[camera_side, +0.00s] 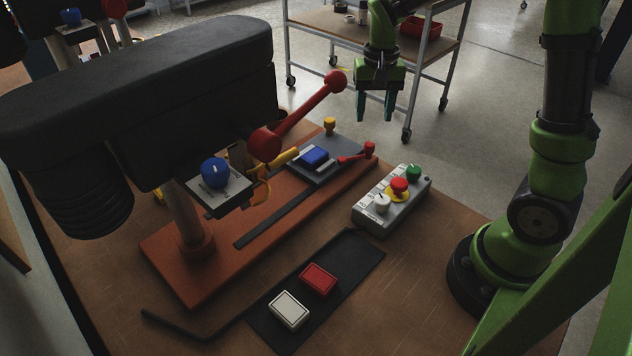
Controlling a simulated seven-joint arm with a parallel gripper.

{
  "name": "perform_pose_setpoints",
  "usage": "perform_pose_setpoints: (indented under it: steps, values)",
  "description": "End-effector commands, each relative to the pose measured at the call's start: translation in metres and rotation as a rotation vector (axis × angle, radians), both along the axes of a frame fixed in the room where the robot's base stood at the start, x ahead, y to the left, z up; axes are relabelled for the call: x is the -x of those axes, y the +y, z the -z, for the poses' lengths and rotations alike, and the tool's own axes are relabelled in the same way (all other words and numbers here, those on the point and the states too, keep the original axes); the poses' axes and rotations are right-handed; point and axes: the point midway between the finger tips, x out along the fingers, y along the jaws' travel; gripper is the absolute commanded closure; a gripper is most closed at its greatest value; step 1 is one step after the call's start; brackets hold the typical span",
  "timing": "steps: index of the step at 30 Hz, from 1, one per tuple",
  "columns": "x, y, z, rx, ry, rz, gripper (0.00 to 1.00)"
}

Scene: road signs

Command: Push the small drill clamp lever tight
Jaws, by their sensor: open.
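The drill clamp's small red lever (354,156) lies at the right edge of the grey clamp plate (327,170), with a red knob at its right end. A blue block (315,155) sits on the plate. How tight the lever is cannot be told. My gripper (375,118) is open and empty, its two teal fingers pointing down. It appears above and behind the lever, apart from it, just right of the big red drill handle's ball.
The drill press (150,95) with its big red handle (305,110) fills the left. A control box (392,200) with white, red and green buttons stands right of the orange base (205,262). Red and white blocks (318,280) lie on a black mat (352,262) in front.

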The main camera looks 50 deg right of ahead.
Motion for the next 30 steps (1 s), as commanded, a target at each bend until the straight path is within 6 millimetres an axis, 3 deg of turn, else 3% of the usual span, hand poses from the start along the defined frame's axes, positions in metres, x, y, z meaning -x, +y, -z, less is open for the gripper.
perform_pose_setpoints:
  steps: [6, 12, 25, 30]
  values:
    - [0.001, 0.000, 0.048, -0.001, 0.005, 0.001, 0.47]
    - [0.000, 0.000, 0.075, -0.001, 0.002, 0.001, 0.47]
    - [0.000, 0.000, 0.085, 0.000, -0.001, 0.000, 0.47]
    - [0.000, 0.000, 0.085, 0.000, -0.001, 0.000, 0.72]
